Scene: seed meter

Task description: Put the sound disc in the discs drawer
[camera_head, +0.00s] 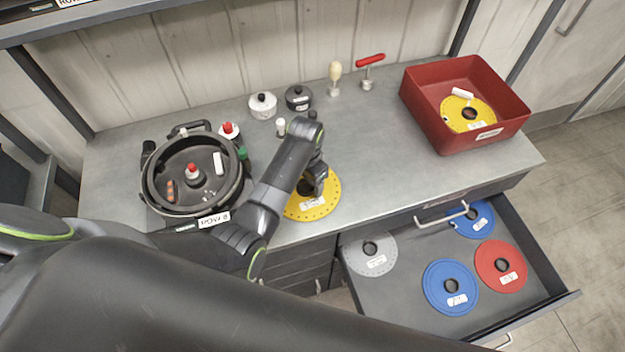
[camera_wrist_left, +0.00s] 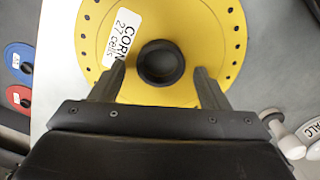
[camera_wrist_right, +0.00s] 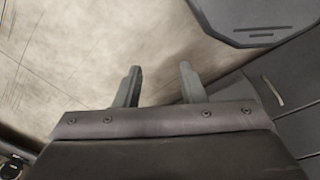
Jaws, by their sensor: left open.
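A yellow disc (camera_head: 313,207) with holes near its rim lies flat on the bench near its front edge. In the left wrist view the yellow disc (camera_wrist_left: 190,30) has a dark central hub (camera_wrist_left: 160,62) and a label reading CORN 27 cells. My left gripper (camera_head: 318,187) is over it, open, with its fingers on either side of the hub's near side. Another yellow disc (camera_head: 467,113) lies in the red bin (camera_head: 455,139). The discs drawer (camera_head: 400,297) is pulled open and holds a grey, a red and two blue discs. My right gripper (camera_wrist_right: 159,75) is open and empty, away from the bench.
A round black meter housing (camera_head: 152,192) with small parts inside stands at the left of the bench. Two small pots (camera_head: 262,105) and two handled tools (camera_head: 369,70) stand at the back. The bench between the left gripper and the bin is clear.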

